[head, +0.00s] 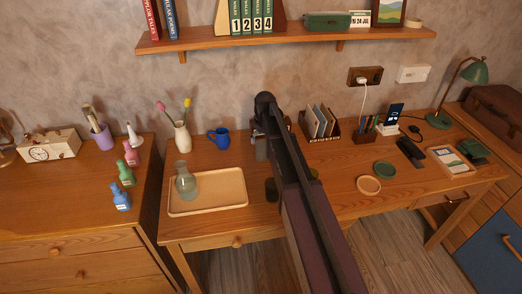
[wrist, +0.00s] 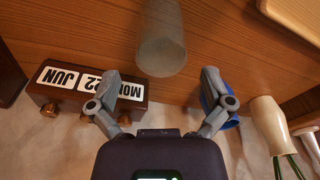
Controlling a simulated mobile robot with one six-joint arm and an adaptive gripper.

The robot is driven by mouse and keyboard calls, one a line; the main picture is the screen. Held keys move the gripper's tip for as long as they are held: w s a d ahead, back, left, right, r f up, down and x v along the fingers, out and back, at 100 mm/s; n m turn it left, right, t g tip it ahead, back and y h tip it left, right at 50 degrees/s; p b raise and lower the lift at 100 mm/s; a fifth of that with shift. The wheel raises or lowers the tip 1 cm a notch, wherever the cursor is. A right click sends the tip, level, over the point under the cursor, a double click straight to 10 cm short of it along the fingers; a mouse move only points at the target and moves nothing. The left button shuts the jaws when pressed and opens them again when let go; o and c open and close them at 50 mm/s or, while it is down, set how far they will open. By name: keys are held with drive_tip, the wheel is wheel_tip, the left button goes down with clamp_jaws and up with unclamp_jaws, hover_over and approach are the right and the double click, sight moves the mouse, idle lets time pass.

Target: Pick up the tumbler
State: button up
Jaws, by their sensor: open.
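The tumbler, a frosted grey cylinder (wrist: 162,42), shows in the wrist view just beyond and between the fingertips of my gripper (wrist: 161,80). My gripper is open, with a finger to each side and a gap to the tumbler. Nothing is held.
A blue mug (head: 219,138) stands left of the tumbler, close to one finger in the wrist view (wrist: 232,121). A wooden date block (wrist: 85,88) is near the other finger. A tray (head: 222,194) with a glass carafe (head: 186,184) and a flower vase (head: 182,137) are further left.

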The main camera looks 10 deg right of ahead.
sight(261, 143)
drive_tip(key=shift+a+f+b, duration=0.1)
drive_tip(key=shift+f+b, duration=1.35)
drive_tip(key=shift+f, duration=0.1)
drive_tip(key=shift+w+f+b, duration=0.1)
drive_tip(key=shift+f+b, duration=0.9)
drive_tip(key=c, duration=1.2)
drive_tip(key=shift+r, duration=0.15)
wheel_tip(261, 143, up, 10)
drive_tip(key=p, duration=1)
